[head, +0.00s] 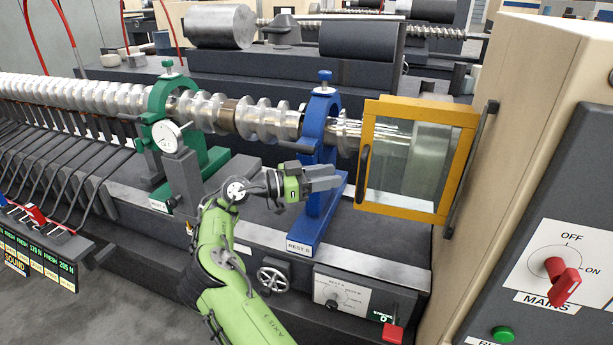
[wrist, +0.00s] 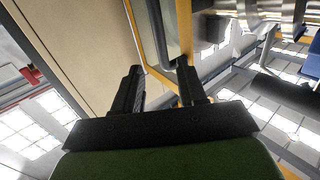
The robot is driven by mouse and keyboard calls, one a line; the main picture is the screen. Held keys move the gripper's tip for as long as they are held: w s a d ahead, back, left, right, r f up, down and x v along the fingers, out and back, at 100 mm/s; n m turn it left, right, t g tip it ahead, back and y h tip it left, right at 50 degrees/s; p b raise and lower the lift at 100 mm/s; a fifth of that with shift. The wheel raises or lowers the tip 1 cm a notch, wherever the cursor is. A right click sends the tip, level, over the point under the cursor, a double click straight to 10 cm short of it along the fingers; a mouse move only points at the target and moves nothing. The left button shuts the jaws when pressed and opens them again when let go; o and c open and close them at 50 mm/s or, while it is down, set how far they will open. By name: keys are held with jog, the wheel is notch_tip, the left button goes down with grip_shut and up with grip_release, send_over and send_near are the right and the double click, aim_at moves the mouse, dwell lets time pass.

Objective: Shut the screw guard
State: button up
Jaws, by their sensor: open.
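The screw guard (head: 420,108) is a yellow-orange frame with a clear pane, at the right end of the long metal screw (head: 262,118), beside the beige cabinet. A dark upright handle (head: 363,165) is on its left side. The screw's end shows dimly through the pane. My gripper (head: 325,178) is open and empty, its fingers pointing right, left of the guard and in front of the blue rest in the head view. In the wrist view, my gripper (wrist: 160,86) has its fingers spread, with the guard's yellow frame (wrist: 134,30) beyond them. Contact cannot be told.
A blue rest (head: 318,205) and a green rest (head: 205,160) stand around the screw. A dial gauge (head: 168,137) is by the green one. A beige cabinet (head: 535,70) with a red mains switch (head: 562,280) bounds the right. A handwheel (head: 273,279) sits low in front.

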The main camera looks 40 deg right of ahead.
jog(key=p+v, duration=0.1)
jog(key=v, duration=0.5)
jog(key=shift+a+p, duration=0.2)
jog(key=shift+p, duration=0.2)
jog(key=s+d+n+t+y, duration=0.3)
jog(key=s+d+n+y, duration=0.2)
jog(key=s+y, duration=0.55)
jog(key=s+a+n+t+y, duration=0.2)
jog(key=s+a+n, duration=0.3)
jog(key=a, duration=0.4)
jog(key=s+a+n+t+y, duration=0.2)
jog(key=s+a+n+t, duration=0.2)
jog(key=a+n, duration=0.3)
jog(key=s+a+n+t+y, duration=0.2)
jog(key=s+a+n+t, duration=0.2)
jog(key=s+a, duration=0.3)
jog(key=a+f+n, duration=0.1)
jog(key=a, duration=0.4)
jog(key=shift+n, duration=0.4)
